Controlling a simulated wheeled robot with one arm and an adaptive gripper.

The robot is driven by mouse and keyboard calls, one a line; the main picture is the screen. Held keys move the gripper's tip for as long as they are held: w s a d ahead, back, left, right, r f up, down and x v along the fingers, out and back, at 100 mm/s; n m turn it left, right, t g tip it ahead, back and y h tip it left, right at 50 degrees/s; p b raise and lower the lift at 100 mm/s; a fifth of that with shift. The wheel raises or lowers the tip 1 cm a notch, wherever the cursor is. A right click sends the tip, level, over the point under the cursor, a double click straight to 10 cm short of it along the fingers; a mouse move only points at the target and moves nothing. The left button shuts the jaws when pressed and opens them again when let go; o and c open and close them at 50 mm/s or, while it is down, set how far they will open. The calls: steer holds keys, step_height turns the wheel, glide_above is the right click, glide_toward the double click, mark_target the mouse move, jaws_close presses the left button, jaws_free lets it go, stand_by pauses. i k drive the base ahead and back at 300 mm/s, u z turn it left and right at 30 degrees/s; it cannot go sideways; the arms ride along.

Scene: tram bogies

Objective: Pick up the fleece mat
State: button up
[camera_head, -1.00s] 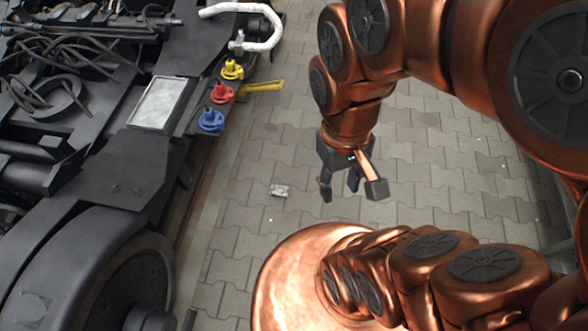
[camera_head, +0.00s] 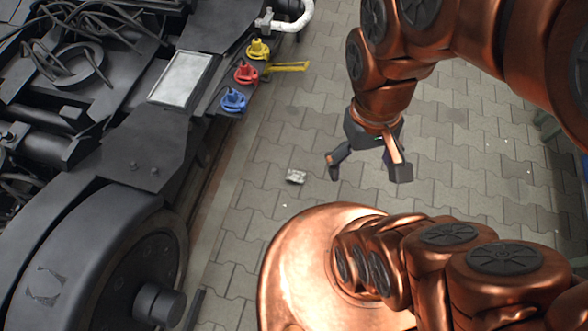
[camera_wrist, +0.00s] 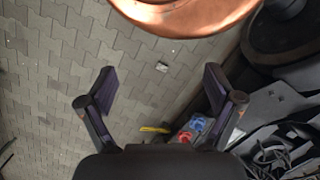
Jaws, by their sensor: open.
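A pale grey flat rectangle (camera_head: 180,78) lies in a dark frame on top of the bogie at the left in the head view. It may be the fleece mat, but I cannot tell its material. My gripper (camera_head: 362,164) is open and empty above the paving, to the right of the bogie and well apart from the rectangle. In the wrist view my gripper (camera_wrist: 158,82) has its two dark fingers spread wide with nothing between them. I cannot clearly make out the rectangle in the wrist view.
Blue (camera_head: 234,100), red (camera_head: 245,73) and yellow (camera_head: 258,49) fittings stand along the bogie edge beside a yellow bar (camera_head: 287,68). A white hose (camera_head: 300,18) is at the top. A small crumpled whitish scrap (camera_head: 296,176) lies on the otherwise largely clear paving.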

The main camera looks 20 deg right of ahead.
mark_target(298, 176)
steer(key=k, duration=0.5)
steer(key=z, duration=0.7)
steer(key=i, duration=0.8)
steer(key=u, duration=2.1)
